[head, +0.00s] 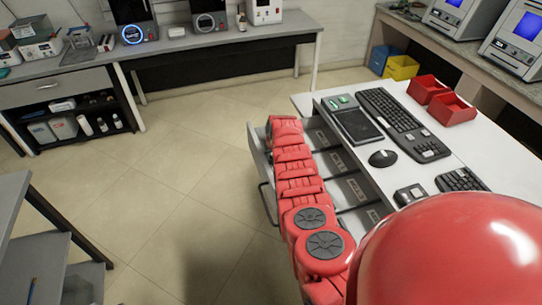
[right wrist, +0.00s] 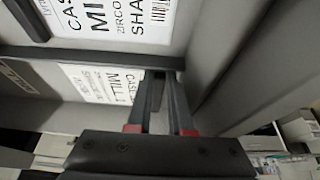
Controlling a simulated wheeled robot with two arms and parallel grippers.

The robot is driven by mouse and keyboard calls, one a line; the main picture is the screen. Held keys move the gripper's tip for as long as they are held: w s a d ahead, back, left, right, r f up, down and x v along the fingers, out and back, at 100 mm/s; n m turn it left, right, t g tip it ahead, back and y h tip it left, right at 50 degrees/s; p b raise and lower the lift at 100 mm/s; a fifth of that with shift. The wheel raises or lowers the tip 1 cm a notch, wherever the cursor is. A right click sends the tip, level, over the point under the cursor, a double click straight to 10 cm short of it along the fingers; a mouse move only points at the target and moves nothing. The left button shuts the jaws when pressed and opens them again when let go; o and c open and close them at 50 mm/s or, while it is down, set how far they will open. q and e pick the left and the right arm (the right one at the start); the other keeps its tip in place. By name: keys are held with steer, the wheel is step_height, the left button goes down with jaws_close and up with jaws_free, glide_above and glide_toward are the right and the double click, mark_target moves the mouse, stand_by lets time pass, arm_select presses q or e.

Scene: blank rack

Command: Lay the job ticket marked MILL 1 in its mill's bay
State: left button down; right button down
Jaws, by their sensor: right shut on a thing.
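My right arm reaches over an open grey drawer (head: 259,160) with several bays on the near side of the white desk; its fingertips are hidden in the head view. In the right wrist view my right gripper (right wrist: 158,102) has its fingers close together at a white printed ticket (right wrist: 105,84), whose readable words include CASE and MILL; the number is unclear. A second, larger-looking white ticket (right wrist: 110,22) lies beyond a dark divider (right wrist: 90,58), with CASE, MI, ZIRCO and SHA readable and the rest cut off. My left gripper is not in view.
Label plates (head: 357,188) mark the bays. The desk (head: 470,150) holds a keyboard (head: 395,115), a mouse (head: 383,158) and red bins (head: 452,108). A grey bench (head: 170,45) stands at the back. The floor (head: 160,190) left of the drawer is clear.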

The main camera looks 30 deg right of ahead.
steer(key=shift+f, duration=0.2)
steer(key=c, duration=0.7)
jaws_free()
steer(key=shift+c, duration=0.2)
steer(key=shift+r, duration=0.1)
